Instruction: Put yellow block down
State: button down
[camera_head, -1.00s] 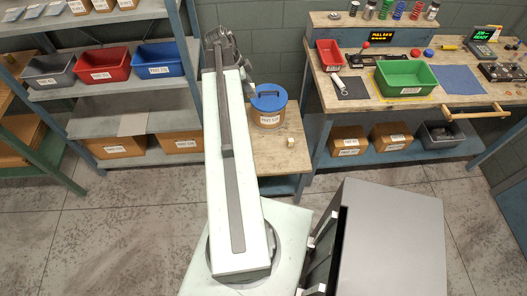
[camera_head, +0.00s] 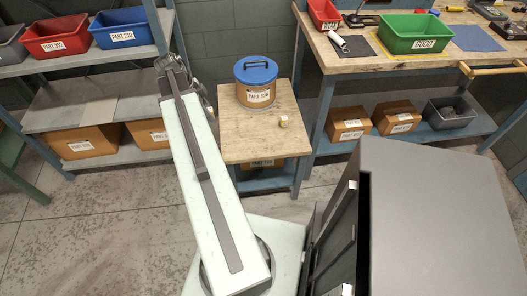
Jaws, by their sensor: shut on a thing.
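My gripper (camera_head: 209,108) is at the far end of my arm, at the left edge of a small wooden table (camera_head: 245,147). Only a small part of it shows beside the arm. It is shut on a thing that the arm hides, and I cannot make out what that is. A small yellowish-tan block (camera_head: 284,120) with a pale top sits on the right part of the table, apart from my gripper. I cannot tell if it is the task's yellow block.
A blue-lidded tub (camera_head: 257,85) stands at the back of the table. Bare tabletop lies in front of it. A workbench (camera_head: 375,62) with a green bin (camera_head: 412,35) is at right, shelves with red (camera_head: 55,38) and blue (camera_head: 120,27) bins at left. A grey cabinet (camera_head: 435,215) stands front right.

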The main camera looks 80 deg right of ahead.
jog(key=w+a+f+b, duration=0.1)
jog(key=w+f+b, duration=0.1)
jog(key=f+b, duration=0.3)
jog(key=w+a+f+b, duration=0.2)
jog(key=f+b, duration=0.2)
jog(key=f, duration=0.3)
jog(key=b, duration=0.2)
send_over(245, 141)
jog(key=w, duration=0.1)
jog(key=shift+w+a+f, duration=0.1)
jog(key=shift+w+f, duration=0.1)
jog(key=shift+f, duration=0.75)
notch_tip(245, 141, down, 4)
jog(key=b, duration=0.3)
jog(key=shift+r, duration=0.25)
jog(key=c, duration=1.1)
grip_release()
jog(key=shift+c, duration=0.2)
